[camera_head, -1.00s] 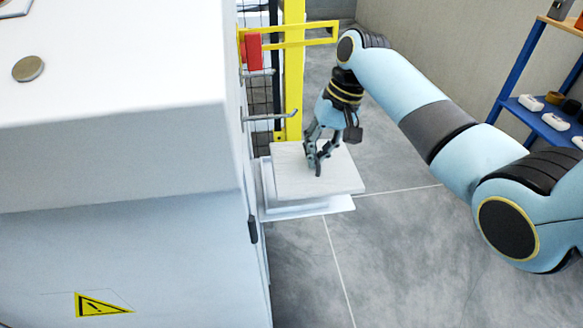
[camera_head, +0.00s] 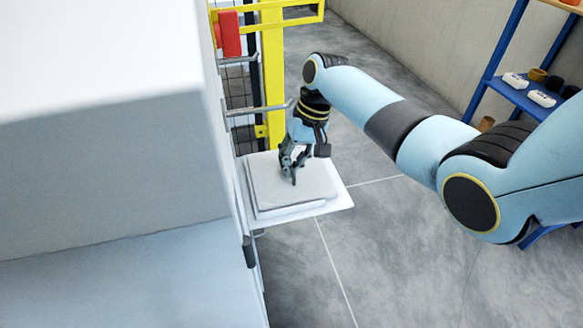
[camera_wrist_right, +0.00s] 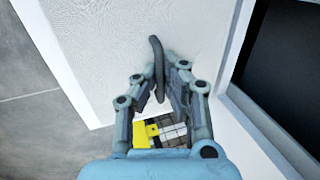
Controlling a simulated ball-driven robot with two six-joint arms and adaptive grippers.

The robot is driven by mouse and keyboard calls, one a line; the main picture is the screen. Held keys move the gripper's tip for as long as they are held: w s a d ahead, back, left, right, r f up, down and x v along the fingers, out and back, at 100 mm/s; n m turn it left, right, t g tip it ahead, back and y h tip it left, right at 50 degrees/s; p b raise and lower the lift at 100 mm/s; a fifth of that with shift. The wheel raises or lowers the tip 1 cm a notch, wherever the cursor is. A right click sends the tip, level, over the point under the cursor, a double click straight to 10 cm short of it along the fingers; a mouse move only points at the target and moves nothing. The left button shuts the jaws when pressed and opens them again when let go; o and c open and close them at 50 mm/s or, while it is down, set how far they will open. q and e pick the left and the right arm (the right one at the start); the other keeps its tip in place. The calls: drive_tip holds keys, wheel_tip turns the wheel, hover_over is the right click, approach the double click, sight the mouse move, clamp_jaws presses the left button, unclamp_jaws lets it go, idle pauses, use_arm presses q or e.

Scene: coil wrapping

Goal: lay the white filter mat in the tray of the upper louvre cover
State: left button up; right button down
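The white filter mat (camera_head: 310,180) is a flat, square pad. It lies low over the tray of the upper louvre cover (camera_head: 335,203), a white flap standing out level from the cabinet side. Whether the mat fully touches the tray floor I cannot tell. In the wrist view the mat (camera_wrist_right: 105,45) fills the middle, with a dark upright tab (camera_wrist_right: 156,55) on it. My right gripper (camera_head: 290,175) is above the mat, its fingers (camera_wrist_right: 160,82) closed around the tab from both sides. My left gripper is in no view.
The white cabinet (camera_head: 110,170) fills the left. A yellow post (camera_head: 273,75) with a red block (camera_head: 229,33) stands behind the cover. A grey rod (camera_head: 258,111) juts out near it. A blue shelf (camera_head: 525,95) is at the right. Grey floor lies open in front.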

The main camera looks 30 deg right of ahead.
drive_tip(key=shift+f, duration=0.15)
drive_tip(key=c, duration=1.5)
unclamp_jaws()
use_arm(q)
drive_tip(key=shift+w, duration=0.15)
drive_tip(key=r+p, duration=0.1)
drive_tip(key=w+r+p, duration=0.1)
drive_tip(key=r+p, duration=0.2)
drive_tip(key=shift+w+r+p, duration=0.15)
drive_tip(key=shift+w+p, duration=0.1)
drive_tip(key=shift+p, duration=0.05)
use_arm(e)
drive_tip(key=v, duration=1.2)
